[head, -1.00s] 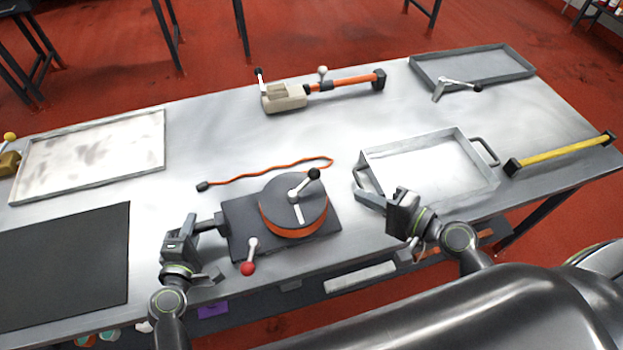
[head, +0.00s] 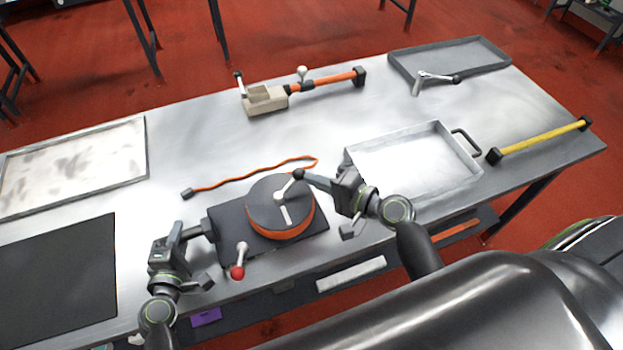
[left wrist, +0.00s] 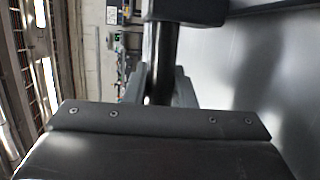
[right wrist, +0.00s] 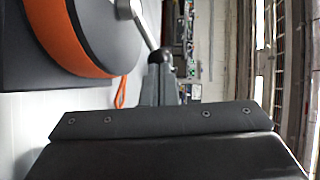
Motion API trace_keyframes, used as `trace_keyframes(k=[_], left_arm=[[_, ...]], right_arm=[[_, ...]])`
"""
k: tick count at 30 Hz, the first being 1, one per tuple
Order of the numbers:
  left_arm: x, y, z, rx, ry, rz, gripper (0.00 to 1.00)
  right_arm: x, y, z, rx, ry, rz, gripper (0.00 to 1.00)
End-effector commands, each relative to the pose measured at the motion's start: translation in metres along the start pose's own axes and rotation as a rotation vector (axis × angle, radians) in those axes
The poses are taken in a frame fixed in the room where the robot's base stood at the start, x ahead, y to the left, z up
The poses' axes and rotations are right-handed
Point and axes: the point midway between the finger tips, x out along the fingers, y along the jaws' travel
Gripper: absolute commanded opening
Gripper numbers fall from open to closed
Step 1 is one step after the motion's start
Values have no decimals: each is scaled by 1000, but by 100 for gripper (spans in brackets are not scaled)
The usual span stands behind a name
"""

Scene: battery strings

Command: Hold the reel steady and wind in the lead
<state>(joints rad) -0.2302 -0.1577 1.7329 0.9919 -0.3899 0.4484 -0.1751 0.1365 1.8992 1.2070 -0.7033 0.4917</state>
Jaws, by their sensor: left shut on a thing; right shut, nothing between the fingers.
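The reel (head: 270,195) is a grey-topped drum with an orange rim on a dark base plate (head: 222,222). A metal crank arm on top ends in a dark knob (head: 298,174). The orange lead (head: 250,176) lies loosely behind the reel, ending in a dark plug (head: 187,193). My left gripper (head: 186,235) is shut on the reel's side handle (head: 197,231), which also shows in the left wrist view (left wrist: 161,50). My right gripper (head: 312,178) is shut and empty, its tips right by the knob. The knob shows just beyond the fingertips in the right wrist view (right wrist: 160,56); contact is unclear.
A red-knobbed lever (head: 238,272) stands at the base's front edge. A metal tray (head: 350,157) lies right of the reel, partly behind my right arm. A beige device (head: 265,101) with an orange bar is at the back. A black mat (head: 60,275) lies left.

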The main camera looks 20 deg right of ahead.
Motion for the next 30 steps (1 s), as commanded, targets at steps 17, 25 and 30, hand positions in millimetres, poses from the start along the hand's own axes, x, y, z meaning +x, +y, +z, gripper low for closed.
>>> trace_keyframes(k=[17, 25, 30], left_arm=[[-2, -10, 1, 0, -5, -21, 0], [-2, -10, 1, 0, -5, -21, 0], [-2, -10, 1, 0, -5, -21, 0]], right_arm=[[7, 0, -5, -18, -93, 3, 0], [14, -1, -11, -36, -186, 4, 0], [24, -4, -17, -62, -310, 4, 0]])
